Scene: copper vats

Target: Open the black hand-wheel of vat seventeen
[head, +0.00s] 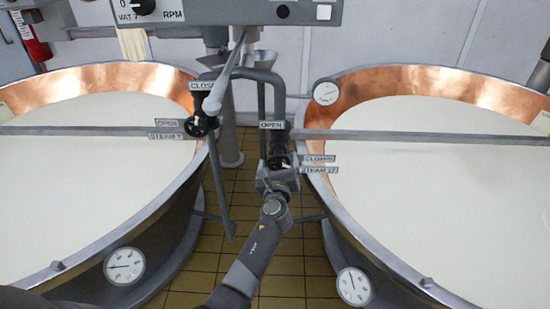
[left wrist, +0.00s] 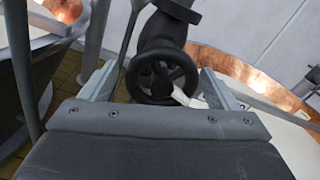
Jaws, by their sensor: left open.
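The black hand-wheel (head: 279,160) sits on a grey pipe between the two vats, below an OPEN sign (head: 272,125) and beside a CLOSED sign (head: 319,158). The sign under that, STEAM 17 (head: 319,170), is small and hard to read. My left gripper (head: 279,169) is at this wheel and partly hides it. In the left wrist view the spoked wheel (left wrist: 161,74) shows between the open fingers (left wrist: 160,88), one on each side. I cannot tell whether they touch its rim. My right gripper is not in view.
A second black hand-wheel (head: 200,125) with its own signs is at the left. Copper-lined vats of white liquid stand left (head: 75,178) and right (head: 440,170), with gauges. A grey control box (head: 240,12) hangs above. A slanting grey rod (head: 219,185) is left of my arm.

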